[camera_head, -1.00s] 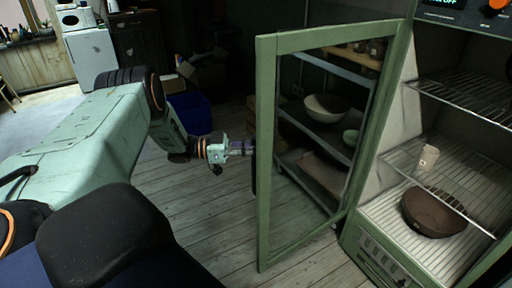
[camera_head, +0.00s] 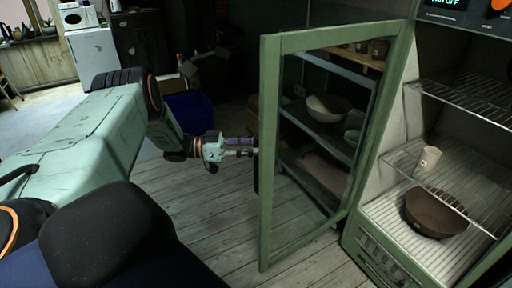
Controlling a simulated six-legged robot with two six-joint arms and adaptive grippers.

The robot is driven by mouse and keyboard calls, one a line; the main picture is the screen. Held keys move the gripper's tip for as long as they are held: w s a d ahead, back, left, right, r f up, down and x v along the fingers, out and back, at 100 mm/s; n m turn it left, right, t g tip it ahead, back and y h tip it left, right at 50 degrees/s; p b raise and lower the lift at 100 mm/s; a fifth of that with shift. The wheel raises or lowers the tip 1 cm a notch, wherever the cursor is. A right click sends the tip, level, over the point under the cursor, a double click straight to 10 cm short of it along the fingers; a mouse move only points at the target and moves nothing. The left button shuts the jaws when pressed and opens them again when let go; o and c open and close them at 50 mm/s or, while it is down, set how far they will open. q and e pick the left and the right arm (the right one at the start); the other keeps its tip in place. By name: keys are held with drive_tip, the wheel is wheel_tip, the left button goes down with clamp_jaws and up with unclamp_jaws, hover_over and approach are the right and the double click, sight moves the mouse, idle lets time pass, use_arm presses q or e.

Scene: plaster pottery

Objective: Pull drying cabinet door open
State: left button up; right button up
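The drying cabinet door (camera_head: 268,180) is a green frame around a see-through pane. It stands swung wide open from the cabinet (camera_head: 370,258) at the right. My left gripper (camera_head: 250,146) is at the door's outer edge, at about mid height, beside a dark handle that is mostly hidden behind the frame. Its fingertips are small and partly hidden there, so I cannot tell whether they grip the handle. My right gripper is not in view.
Inside the cabinet are wire racks (camera_head: 470,98), a brown bowl (camera_head: 436,213) and a pale cup (camera_head: 428,158). A shelf with bowls (camera_head: 328,108) shows through the door pane. A blue bin (camera_head: 190,112) stands behind my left arm. Wooden floor lies clear below the door.

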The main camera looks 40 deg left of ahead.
use_arm(q)
drive_tip(key=v, duration=1)
drive_tip(key=shift+s+a, duration=0.15)
drive_tip(key=shift+a, duration=0.1)
